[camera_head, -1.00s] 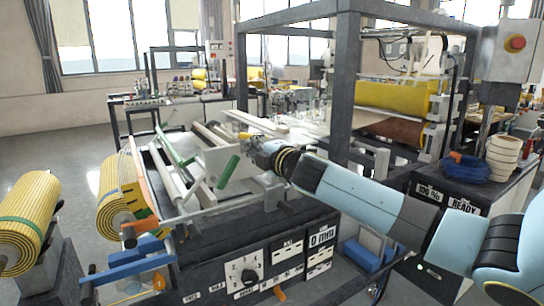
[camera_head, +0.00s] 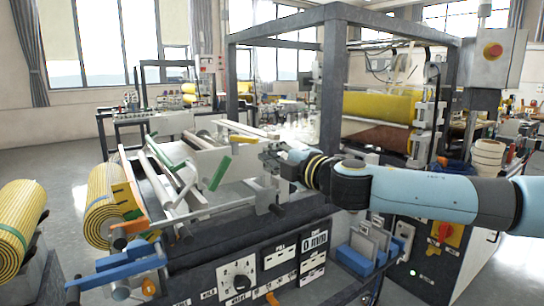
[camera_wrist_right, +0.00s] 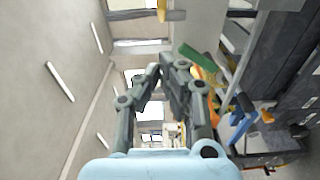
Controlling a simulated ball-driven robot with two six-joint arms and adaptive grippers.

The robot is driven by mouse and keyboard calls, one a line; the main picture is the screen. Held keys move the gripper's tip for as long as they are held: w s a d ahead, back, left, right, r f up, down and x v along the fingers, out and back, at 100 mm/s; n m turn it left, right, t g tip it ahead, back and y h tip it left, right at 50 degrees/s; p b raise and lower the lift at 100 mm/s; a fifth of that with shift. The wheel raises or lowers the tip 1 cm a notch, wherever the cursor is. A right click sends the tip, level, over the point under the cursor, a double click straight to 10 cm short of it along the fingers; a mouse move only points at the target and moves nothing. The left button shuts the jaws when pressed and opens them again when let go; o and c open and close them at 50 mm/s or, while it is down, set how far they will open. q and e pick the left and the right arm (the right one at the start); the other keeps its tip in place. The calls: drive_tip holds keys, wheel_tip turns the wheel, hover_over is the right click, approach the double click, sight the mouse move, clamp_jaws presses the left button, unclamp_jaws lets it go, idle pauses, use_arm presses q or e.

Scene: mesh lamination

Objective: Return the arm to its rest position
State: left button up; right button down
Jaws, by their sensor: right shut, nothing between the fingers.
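My right arm reaches in from the right edge of the head view, nearly level, with its light-blue links in front of the laminating machine (camera_head: 234,249). My right gripper (camera_head: 270,156) is at the arm's left end, beside the machine's white roller frame and green handle (camera_head: 220,173). In the right wrist view the gripper (camera_wrist_right: 162,74) shows its two grey fingers close together with nothing between them. My left gripper is not in view.
A control box with a red button (camera_head: 493,50) is at upper right. Grey floor is open at far left.

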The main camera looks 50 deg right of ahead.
idle(0.4)
